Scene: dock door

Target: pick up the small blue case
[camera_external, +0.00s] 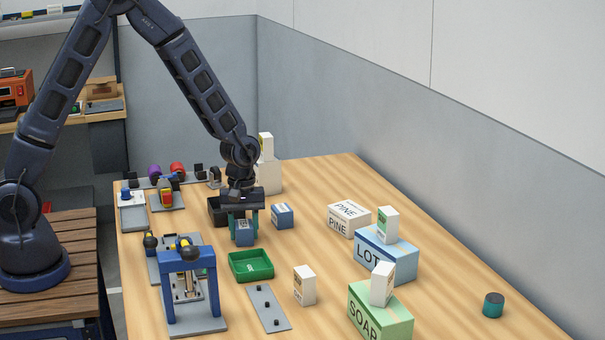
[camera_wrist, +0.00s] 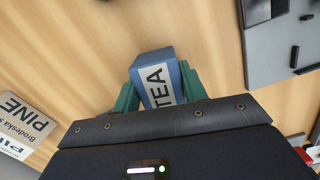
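A small blue case (camera_external: 244,235) with a white label reading TEA sits between the two teal fingers of my gripper (camera_external: 243,224). In the wrist view the case (camera_wrist: 156,80) fills the gap, with a finger against each side of it, so my gripper (camera_wrist: 160,92) looks shut on it. I cannot tell whether its underside touches the wooden table (camera_external: 330,285). A second small blue box (camera_external: 282,216) with a white label stands on the table just right of my gripper, apart from it.
A green tray (camera_external: 250,266) lies in front of my gripper, and a dark bin (camera_external: 216,211) is close behind at left. A blue press (camera_external: 187,285) stands front left. PINE (camera_external: 349,218), LOT (camera_external: 390,262) and SOAP (camera_external: 385,315) boxes stand right. The far right table is mostly clear.

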